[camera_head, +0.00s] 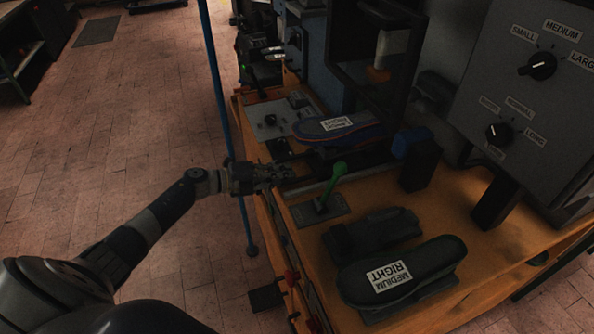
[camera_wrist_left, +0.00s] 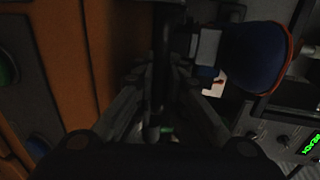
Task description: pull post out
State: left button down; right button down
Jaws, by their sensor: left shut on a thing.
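My left gripper (camera_head: 275,174) reaches in from the left over the orange bench edge. Its fingers are closed around a dark, slim post beside the blue sole form (camera_head: 338,127) labelled with a white tag. In the left wrist view, the dark post (camera_wrist_left: 160,50) runs between the two fingers of the gripper (camera_wrist_left: 163,78). The blue form (camera_wrist_left: 255,55) shows at the upper right of that view. Most of the post's length is hidden or too dark to follow in the head view. My right gripper is not in view.
A green-knobbed lever (camera_head: 339,169) stands just right of the gripper. A dark form marked MEDIUM RIGHT (camera_head: 412,268) sits at the front of the orange bench (camera_head: 477,280). A grey panel with dials (camera_head: 530,90) is at right. A blue pole (camera_head: 221,90) rises left of the bench.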

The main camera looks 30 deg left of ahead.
pick_arm(q)
jog(key=f+v, duration=0.2)
jog(key=v, duration=0.8)
jog(key=shift+s+a, duration=0.45)
jog(key=shift+a+f, duration=0.1)
jog(key=c, duration=1.9)
grip_release()
jog(key=shift+s, duration=0.1)
jog(key=v, duration=1.2)
jog(key=shift+s+a, duration=0.15)
jog(key=shift+s, duration=0.1)
